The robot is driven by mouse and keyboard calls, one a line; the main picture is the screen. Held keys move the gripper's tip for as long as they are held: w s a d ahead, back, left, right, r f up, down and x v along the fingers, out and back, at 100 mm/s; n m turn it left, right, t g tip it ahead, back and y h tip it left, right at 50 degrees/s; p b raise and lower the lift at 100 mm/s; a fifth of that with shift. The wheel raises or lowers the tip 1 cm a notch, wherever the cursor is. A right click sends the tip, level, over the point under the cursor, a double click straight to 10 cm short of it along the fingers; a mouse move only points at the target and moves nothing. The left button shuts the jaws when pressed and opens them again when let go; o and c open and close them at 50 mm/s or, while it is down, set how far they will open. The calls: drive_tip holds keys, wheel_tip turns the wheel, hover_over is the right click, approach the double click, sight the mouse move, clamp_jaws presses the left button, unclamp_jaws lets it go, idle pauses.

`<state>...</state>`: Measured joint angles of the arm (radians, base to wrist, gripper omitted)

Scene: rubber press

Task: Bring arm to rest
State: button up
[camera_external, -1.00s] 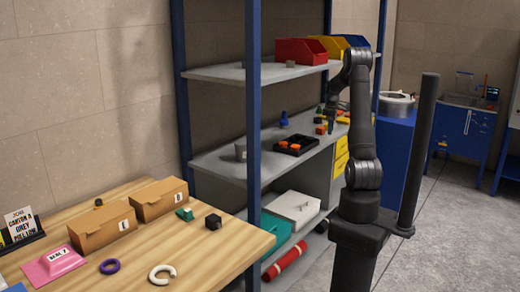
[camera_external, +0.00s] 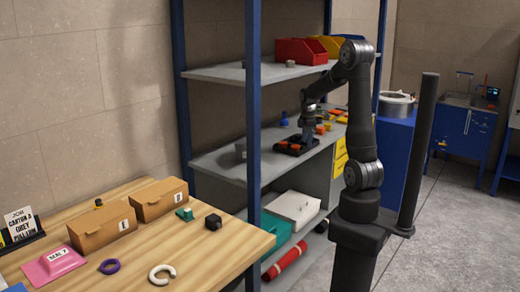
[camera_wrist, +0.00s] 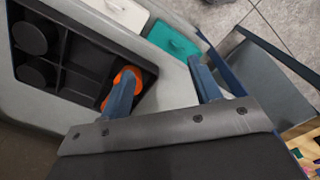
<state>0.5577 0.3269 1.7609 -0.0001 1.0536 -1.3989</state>
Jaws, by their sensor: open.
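My gripper (camera_external: 306,140) is over the middle shelf, at the black compartment tray. In the wrist view my gripper (camera_wrist: 162,75) has its two blue-grey fingers spread apart with nothing between them. The left finger is in front of orange pieces (camera_wrist: 128,74) in the right part of the black tray (camera_wrist: 100,62), hiding part of them. Round black pieces (camera_wrist: 30,38) lie in the tray's left compartments. Whether the finger touches the tray or the orange pieces, I cannot tell. In the external view the tray (camera_external: 281,148) is partly covered by my gripper.
A blue rack post (camera_external: 253,110) stands left of my arm. The upper shelf (camera_external: 235,73) with a red bin (camera_external: 300,51) is above my gripper. The wooden table (camera_external: 160,250) at left holds cartons (camera_external: 160,199) and rings. A dark post (camera_external: 421,150) stands at right.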

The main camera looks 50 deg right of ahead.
drive_tip(key=s+a+n, duration=0.1)
drive_tip(key=a+n, duration=0.3)
drive_tip(key=a, duration=0.8)
drive_tip(key=shift+s+f, duration=0.4)
drive_tip(key=shift+f, duration=0.05)
